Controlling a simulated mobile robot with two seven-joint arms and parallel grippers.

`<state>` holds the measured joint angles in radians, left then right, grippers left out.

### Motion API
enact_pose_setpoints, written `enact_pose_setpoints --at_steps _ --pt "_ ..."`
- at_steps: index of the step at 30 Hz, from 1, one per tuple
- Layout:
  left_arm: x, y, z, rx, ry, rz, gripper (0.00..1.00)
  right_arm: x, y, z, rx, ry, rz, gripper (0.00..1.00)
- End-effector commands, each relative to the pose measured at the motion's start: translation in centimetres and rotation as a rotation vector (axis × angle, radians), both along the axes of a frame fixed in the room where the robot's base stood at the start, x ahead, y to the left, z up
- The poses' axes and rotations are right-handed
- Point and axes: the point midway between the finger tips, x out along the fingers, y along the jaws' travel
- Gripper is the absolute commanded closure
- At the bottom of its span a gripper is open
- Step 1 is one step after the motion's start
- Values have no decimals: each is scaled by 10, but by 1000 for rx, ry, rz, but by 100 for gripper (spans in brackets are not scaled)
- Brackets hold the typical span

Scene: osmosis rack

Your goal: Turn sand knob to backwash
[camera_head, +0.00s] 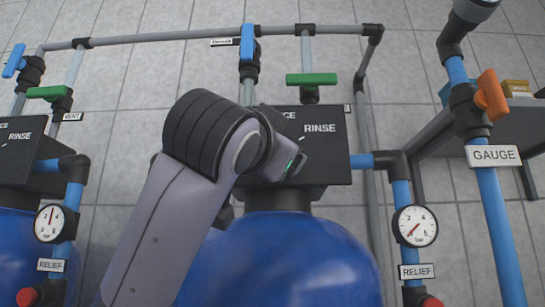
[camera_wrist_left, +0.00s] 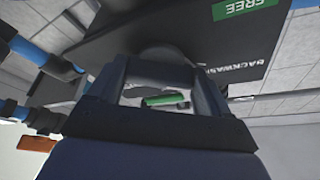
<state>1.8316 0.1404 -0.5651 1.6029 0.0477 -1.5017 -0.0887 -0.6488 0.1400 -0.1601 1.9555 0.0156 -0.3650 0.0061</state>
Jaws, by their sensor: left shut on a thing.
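A black control box (camera_head: 325,150) sits on top of a blue tank (camera_head: 290,265) in the head view. Its label RINSE shows, and another label is partly covered by my left arm. My left wrist hides the knob and fingers there. A BACKWASH label (camera_wrist_left: 228,67) lies right of the knob and a green FREE label (camera_wrist_left: 238,8) above. I cannot read which way the knob points. My right gripper is out of view.
A second black box (camera_head: 25,150) and tank stand at the left. Blue pipes with pressure gauges (camera_head: 415,226) flank the middle tank. Valves with green (camera_head: 311,79), blue (camera_head: 247,43) and orange (camera_head: 491,95) handles stand around it. A shelf is at the right.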

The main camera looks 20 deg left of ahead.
Motion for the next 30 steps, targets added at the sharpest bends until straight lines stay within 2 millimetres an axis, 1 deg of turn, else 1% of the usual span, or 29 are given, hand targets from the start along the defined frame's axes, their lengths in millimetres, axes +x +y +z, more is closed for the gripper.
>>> enact_pose_setpoints --at_steps 1,10,23,24,25,30 --pt "0 -1 -3 -19 -3 -2 52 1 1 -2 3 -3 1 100" --pt "1 -1 -2 -88 -22 -1 52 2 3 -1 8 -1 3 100" --pt "0 -1 -1 -97 -25 0 52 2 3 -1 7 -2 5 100" --pt "0 -1 -1 -97 -25 0 8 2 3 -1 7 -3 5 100" --pt "0 -1 -1 -97 -25 0 0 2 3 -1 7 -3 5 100" --pt "0 -1 -1 -95 -26 0 0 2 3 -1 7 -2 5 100"
